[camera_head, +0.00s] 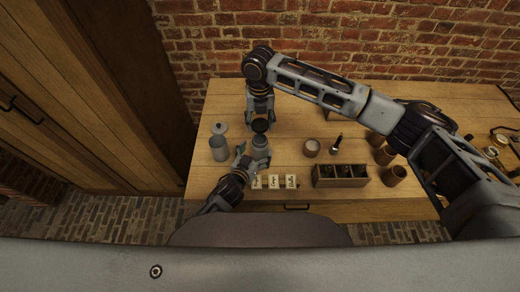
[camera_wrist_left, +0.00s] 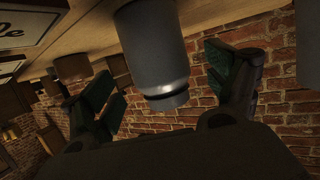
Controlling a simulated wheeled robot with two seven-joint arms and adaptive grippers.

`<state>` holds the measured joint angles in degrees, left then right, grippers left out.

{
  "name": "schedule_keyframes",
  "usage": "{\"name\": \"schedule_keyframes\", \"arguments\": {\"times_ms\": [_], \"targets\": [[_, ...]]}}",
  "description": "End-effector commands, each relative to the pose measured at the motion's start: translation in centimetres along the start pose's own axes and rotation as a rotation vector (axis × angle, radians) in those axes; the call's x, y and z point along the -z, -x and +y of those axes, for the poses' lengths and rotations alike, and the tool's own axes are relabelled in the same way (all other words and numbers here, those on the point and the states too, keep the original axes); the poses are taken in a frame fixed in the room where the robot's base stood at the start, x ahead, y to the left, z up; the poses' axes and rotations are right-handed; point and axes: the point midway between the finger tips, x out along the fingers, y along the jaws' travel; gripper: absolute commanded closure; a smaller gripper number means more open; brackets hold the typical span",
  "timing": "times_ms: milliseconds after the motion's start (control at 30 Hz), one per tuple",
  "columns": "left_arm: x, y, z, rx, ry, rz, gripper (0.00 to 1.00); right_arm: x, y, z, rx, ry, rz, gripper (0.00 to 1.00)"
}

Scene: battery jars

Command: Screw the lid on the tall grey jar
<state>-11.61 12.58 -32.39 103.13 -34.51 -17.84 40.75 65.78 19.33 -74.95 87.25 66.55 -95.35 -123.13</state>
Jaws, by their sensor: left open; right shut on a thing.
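The tall grey jar (camera_head: 260,155) stands upright near the left part of the table. In the left wrist view the jar (camera_wrist_left: 155,45) appears upside down, with its narrower neck bare. My left gripper (camera_head: 246,164) is low beside the jar. Its green-padded fingers (camera_wrist_left: 165,85) are spread on either side of the jar, with gaps showing. My right gripper (camera_head: 260,112) points down from above, shut on a dark round lid (camera_head: 260,126).
Another grey jar (camera_head: 218,150) stands to the left, with a pale round piece (camera_head: 219,128) at its top. Several cards (camera_head: 274,182) lie in front.

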Motion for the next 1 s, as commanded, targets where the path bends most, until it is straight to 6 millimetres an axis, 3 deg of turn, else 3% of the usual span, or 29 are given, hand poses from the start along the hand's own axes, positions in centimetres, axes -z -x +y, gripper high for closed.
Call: {"name": "schedule_keyframes", "arguments": {"times_ms": [400, 900, 1000], "targets": [[0.1, -3.3, 0.1, -0.001, -0.001, 0.001, 0.13, 0.0, 0.0, 0.0, 0.000, 0.000, 0.000, 0.54], [0.0, -4.1, 0.1, -0.001, 0.000, 0.000, 0.13, 0.0, 0.0, 0.0, 0.000, 0.000, 0.000, 0.54], [0.0, -4.0, 0.1, -0.001, 0.000, 0.000, 0.23, 0.0, 0.0, 0.0, 0.000, 0.000, 0.000, 0.54]]}}
